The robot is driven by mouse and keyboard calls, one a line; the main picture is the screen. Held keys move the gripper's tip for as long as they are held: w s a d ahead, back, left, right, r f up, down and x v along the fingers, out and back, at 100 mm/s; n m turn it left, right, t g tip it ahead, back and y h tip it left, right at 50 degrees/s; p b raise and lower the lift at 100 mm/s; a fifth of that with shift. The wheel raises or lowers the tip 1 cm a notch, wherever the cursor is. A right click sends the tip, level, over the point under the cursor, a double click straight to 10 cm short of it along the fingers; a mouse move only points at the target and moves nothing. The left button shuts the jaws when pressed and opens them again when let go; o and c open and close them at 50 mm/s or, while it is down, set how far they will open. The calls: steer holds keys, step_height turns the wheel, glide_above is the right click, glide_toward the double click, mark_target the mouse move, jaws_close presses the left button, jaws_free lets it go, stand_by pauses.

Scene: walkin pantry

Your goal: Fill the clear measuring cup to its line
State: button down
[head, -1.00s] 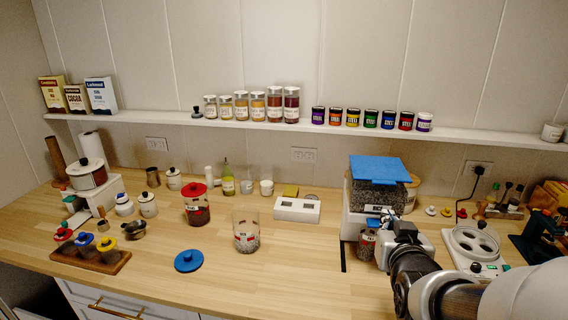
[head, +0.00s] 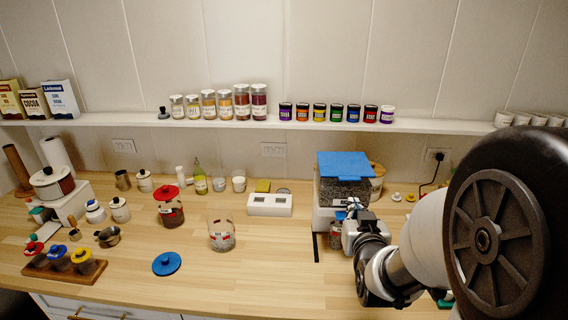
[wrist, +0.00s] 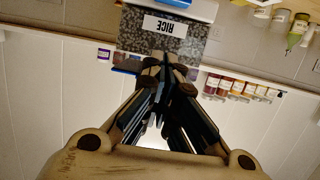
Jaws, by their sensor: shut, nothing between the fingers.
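A dispenser with a blue lid (head: 343,165) and a clear bin of speckled grain stands on the counter. Its RICE label (wrist: 165,26) shows upside down in the wrist view. A small clear cup (head: 336,236) with a reddish mark stands under it, partly hidden by my arm; I cannot tell how full it is. My gripper (head: 350,213) is at the dispenser's front, just above the cup. In the wrist view my fingers (wrist: 163,84) are together and empty, close to the bin; I cannot tell whether they touch it.
An open clear jar (head: 222,236) with a red-and-white label stands left of the dispenser. A loose blue lid (head: 166,263) lies near the front edge. A red-lidded jar (head: 170,208) and a white two-window box (head: 270,205) stand behind. The counter between jar and dispenser is clear.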

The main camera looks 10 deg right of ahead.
mark_target(345, 204)
steer(key=b+x, duration=0.2)
steer(key=x, duration=0.5)
steer(key=shift+w+f, duration=0.2)
steer(key=shift+w, duration=0.1)
step_height(345, 204, down, 3)
steer(key=shift+r+b, duration=0.15)
steer(key=shift+b, duration=0.4)
steer(key=shift+f, duration=0.55)
steer(key=shift+s, duration=0.1)
